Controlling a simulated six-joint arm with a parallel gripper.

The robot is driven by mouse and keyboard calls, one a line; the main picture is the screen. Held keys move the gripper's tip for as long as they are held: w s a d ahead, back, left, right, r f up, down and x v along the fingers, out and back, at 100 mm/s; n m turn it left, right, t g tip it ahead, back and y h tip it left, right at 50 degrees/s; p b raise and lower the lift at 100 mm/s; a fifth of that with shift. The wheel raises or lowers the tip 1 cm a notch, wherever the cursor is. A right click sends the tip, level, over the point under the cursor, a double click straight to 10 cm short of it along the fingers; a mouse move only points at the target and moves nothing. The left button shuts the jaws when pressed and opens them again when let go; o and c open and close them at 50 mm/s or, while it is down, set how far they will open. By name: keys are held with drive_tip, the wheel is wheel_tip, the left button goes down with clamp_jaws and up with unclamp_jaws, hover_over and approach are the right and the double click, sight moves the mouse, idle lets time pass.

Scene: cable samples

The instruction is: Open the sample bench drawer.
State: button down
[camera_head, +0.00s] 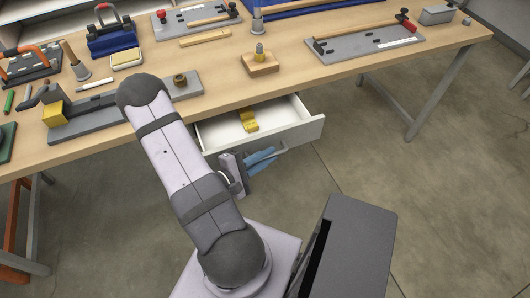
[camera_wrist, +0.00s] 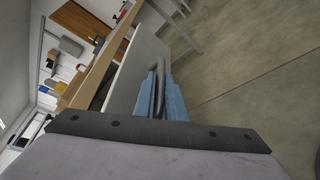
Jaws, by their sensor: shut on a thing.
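The sample bench drawer (camera_head: 222,134) is pulled partly out from under the bench top, with its white inside showing. A yellow piece (camera_head: 248,121) lies inside it. My gripper (camera_head: 268,155) has blue fingers and is at the front of the drawer, on its handle (camera_head: 285,148). In the wrist view, the blue fingers (camera_wrist: 161,80) are closed around the grey handle bar (camera_wrist: 160,66), beside the pale drawer front (camera_wrist: 135,70). Part of the drawer's left side is hidden behind my arm in the head view.
The wooden bench top (camera_head: 215,62) holds boards, tools and a wooden block (camera_head: 259,65) with a metal fitting. A grey bench leg (camera_head: 436,100) stands to the right. The floor (camera_head: 400,190) right of the drawer is clear.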

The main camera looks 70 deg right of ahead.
drive_tip(key=c, duration=2.1)
unclamp_jaws()
drive_tip(key=shift+w, duration=0.1)
drive_tip(key=shift+b+v, duration=0.5)
drive_tip(key=shift+v, duration=3.1)
